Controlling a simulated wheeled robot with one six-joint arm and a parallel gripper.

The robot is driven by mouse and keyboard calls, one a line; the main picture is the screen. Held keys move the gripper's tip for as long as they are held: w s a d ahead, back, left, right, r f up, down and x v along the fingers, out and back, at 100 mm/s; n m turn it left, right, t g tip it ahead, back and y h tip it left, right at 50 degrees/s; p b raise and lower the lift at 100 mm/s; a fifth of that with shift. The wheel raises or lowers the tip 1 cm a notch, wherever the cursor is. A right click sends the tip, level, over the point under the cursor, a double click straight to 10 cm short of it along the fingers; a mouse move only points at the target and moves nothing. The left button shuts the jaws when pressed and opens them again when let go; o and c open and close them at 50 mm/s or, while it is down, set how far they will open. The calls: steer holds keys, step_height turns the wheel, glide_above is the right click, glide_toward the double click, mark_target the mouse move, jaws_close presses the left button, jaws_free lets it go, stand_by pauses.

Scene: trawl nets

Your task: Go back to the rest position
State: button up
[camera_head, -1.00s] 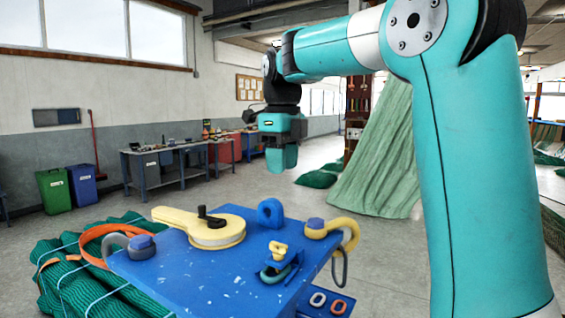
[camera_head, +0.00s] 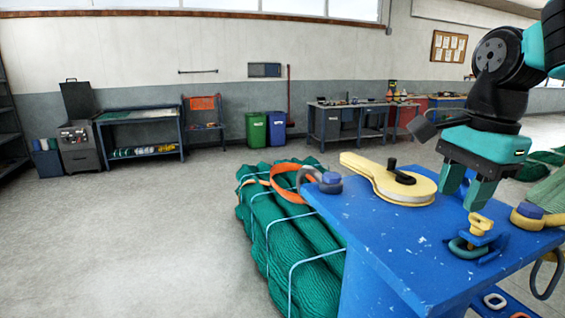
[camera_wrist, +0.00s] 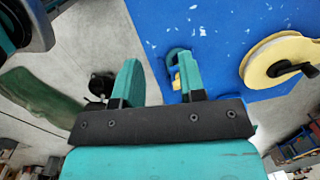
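My gripper (camera_head: 461,200) hangs in the right part of the head view with its fingers pointing down. It appears in front of the back edge of the blue table (camera_head: 390,240). In the wrist view my gripper (camera_wrist: 157,62) has its two teal fingers apart, with nothing held between them. The table (camera_wrist: 200,25) lies beyond the fingers there. A yellow and blue shackle-like piece (camera_head: 478,230) stands on the table, below the fingers in the head view. It also shows beside the right finger in the wrist view (camera_wrist: 178,62).
A yellow reel with a black handle (camera_head: 400,184) lies on the table. Shackles with blue pins (camera_head: 330,183) stand at its corners. A bundled green net (camera_head: 290,250) lies left of the table. Workbenches and bins (camera_head: 257,128) line the far wall. The left floor is clear.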

steer(key=s+a+f+n+y+b, duration=0.1)
steer(key=s+a+f+n, duration=0.4)
steer(key=s+n, duration=0.3)
steer(key=s+a+f+n+y+b, duration=0.1)
steer(key=s+a+f+n, duration=0.5)
steer(key=n, duration=0.7)
steer(key=shift+s+a+f+n+g+y+b, duration=0.3)
steer(key=shift+s+f+n+g+y+b, duration=0.25)
steer(key=shift+s, duration=0.35)
steer(key=shift+r, duration=0.1)
